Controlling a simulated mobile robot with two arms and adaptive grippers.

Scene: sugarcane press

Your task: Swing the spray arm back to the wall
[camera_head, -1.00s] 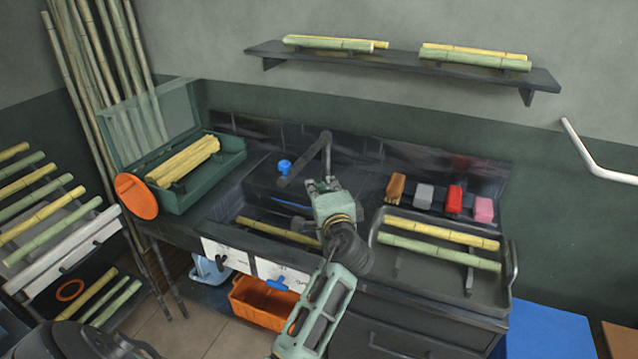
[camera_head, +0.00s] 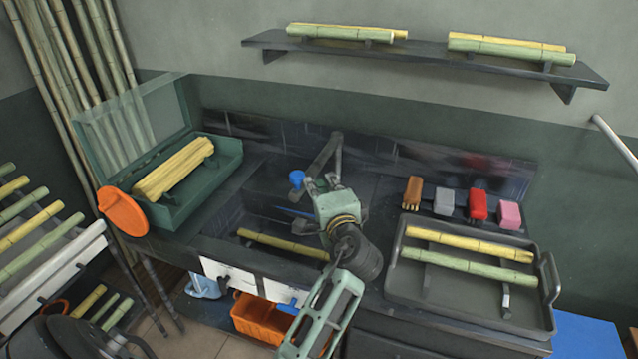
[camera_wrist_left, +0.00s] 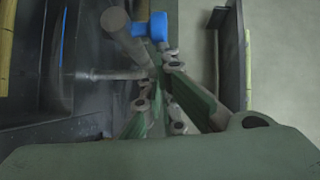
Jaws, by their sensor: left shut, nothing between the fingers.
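The spray arm (camera_head: 326,154) is a dark jointed bar above the sink, rising near the splashback and sloping down and left. Its lower end is partly hidden by my left gripper. A blue knob (camera_head: 297,178) shows beside that end. In the left wrist view, a thick dark bar (camera_wrist_left: 124,35) and the blue part (camera_wrist_left: 158,26) lie just beyond the fingertips (camera_wrist_left: 158,62). My left gripper (camera_head: 318,183) is shut and empty, over the sink close to the spray arm. I cannot tell whether it touches the bar. My right gripper is not in view.
The sink (camera_head: 225,222) has a yellow cane across it. A green open box (camera_head: 218,178) with canes stands left. A wall shelf (camera_head: 420,53) hangs above.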

